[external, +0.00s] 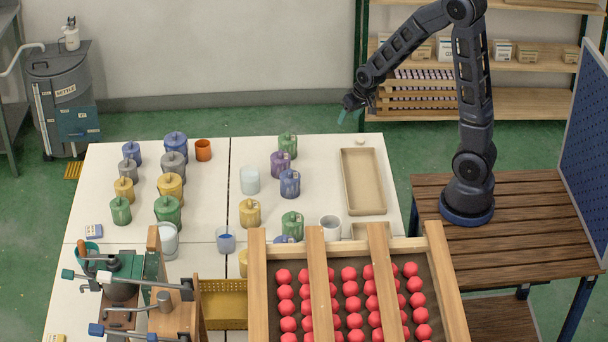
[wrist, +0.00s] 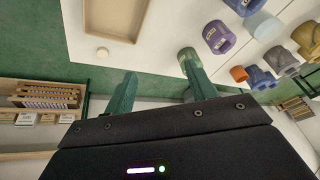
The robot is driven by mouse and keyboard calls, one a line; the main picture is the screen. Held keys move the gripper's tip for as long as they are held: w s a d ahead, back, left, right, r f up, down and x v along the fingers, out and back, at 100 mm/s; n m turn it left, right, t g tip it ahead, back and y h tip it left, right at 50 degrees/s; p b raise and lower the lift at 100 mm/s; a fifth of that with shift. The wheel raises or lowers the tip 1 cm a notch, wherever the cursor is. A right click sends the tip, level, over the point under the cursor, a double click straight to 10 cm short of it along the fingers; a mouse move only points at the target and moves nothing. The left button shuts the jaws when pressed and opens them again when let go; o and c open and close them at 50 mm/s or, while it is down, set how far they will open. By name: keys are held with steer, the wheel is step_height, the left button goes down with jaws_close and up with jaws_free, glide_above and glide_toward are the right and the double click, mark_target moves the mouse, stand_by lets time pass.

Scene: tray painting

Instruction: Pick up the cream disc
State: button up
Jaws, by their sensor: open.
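The cream disc (external: 360,141) is small and round. It lies on the white table near its back edge, just behind the beige tray. It also shows in the wrist view (wrist: 103,53), left of my fingers. My gripper (external: 342,116) hangs in the air above the back edge of the table, a little left of the disc in the external view. Its two green fingers (wrist: 158,66) are apart, with nothing between them in the wrist view.
The beige tray (external: 344,190) lies in front of the disc. Green, purple and blue lidded pots stand left of it, including a green pot (external: 288,145). A wooden rack (external: 317,290) of red balls fills the front. Shelves (external: 520,103) stand behind.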

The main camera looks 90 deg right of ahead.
steer(key=s+d+f+m+g+h, duration=0.1)
steer(key=s+d+f+m, duration=0.1)
steer(key=s+d+f, duration=0.35)
steer(key=s+d+f+m+g+h, duration=0.1)
steer(key=s+d+f+m, duration=0.15)
steer(key=d+f, duration=0.5)
glide_toward(361, 140)
steer(key=shift+w+d+f+n, duration=0.1)
steer(key=shift+d+f+n, duration=0.15)
steer(key=shift+f, duration=0.3)
steer(key=shift+d+f+n, duration=0.1)
steer(key=shift+d+f, duration=0.3)
steer(key=shift+f, duration=0.1)
steer(key=shift+w+a+x, duration=0.1)
steer(key=shift+x, duration=1.3)
steer(key=shift+w+a+x, duration=0.1)
steer(key=shift+a+x, duration=0.05)
steer(key=shift+x, duration=1.25)
steer(key=c, duration=1.1)
steer(key=shift+o, duration=0.2)
